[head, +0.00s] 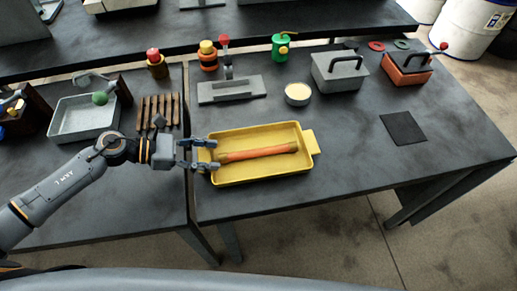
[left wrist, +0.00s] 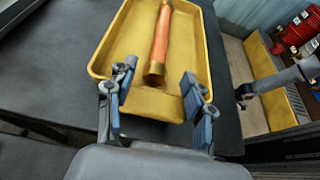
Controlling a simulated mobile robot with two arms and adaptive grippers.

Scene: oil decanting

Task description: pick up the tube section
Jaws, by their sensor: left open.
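The tube section (head: 258,153) is an orange tube with brass-coloured ends. It lies lengthwise in a yellow tray (head: 262,178) on the dark table. My left gripper (head: 209,155) is at the left end of the tray, its fingers open and apart from the tube. In the left wrist view the tube (left wrist: 161,42) lies ahead, its near end just beyond the gap between the open fingers (left wrist: 160,98). The yellow tray (left wrist: 108,52) shows around it there. My right gripper is not in view.
A grey lidded box (head: 339,72), a small round bowl (head: 298,94) and a grey stand (head: 231,91) are behind the tray. A row of brown slats (head: 158,110) and a metal tray (head: 83,123) stand left. A black mat (head: 403,128) lies right, with clear table before it.

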